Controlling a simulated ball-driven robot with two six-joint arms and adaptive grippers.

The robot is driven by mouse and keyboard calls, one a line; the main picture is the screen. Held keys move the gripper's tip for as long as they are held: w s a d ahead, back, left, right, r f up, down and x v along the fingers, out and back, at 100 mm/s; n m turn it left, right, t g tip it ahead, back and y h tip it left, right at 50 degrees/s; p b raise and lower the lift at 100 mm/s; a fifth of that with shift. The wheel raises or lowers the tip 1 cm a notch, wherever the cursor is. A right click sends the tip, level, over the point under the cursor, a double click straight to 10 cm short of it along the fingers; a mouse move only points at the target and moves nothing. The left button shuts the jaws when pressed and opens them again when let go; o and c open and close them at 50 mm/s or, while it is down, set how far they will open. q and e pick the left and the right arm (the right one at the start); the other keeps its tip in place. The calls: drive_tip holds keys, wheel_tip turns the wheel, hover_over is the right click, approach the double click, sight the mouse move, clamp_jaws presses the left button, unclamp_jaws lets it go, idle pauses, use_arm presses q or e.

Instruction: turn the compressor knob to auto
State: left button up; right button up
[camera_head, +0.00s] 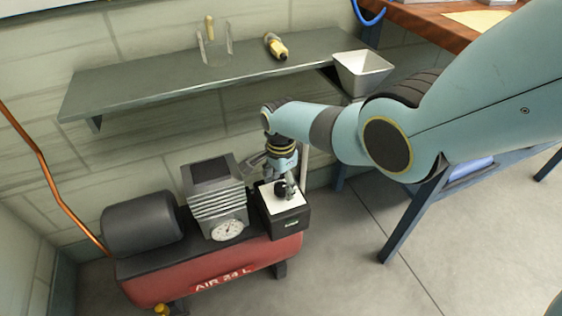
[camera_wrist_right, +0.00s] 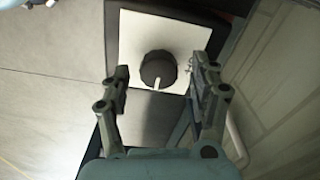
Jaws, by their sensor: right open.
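The compressor has a red tank (camera_head: 215,276) and a black switch box (camera_head: 290,218) at its right end. On the box's white plate is a round black knob (camera_wrist_right: 158,69) with a white pointer mark; in the right wrist view the mark points toward the bottom of the picture. My right gripper (camera_wrist_right: 160,82) is open, with one finger on each side of the knob and a gap to each. In the head view the right gripper (camera_head: 287,188) is over the box and partly covers the plate. Whether a finger touches the plate is unclear. My left gripper is not in view.
A round gauge (camera_head: 228,230) and a ribbed grey block (camera_head: 213,185) stand left of the box. A wooden bench (camera_head: 425,22) is at upper right. Floor in front is clear.

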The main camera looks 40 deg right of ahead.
sight(281, 187)
wheel_tip(281, 187, up, 11)
idle(0.4)
drive_tip(key=shift+s, duration=0.1)
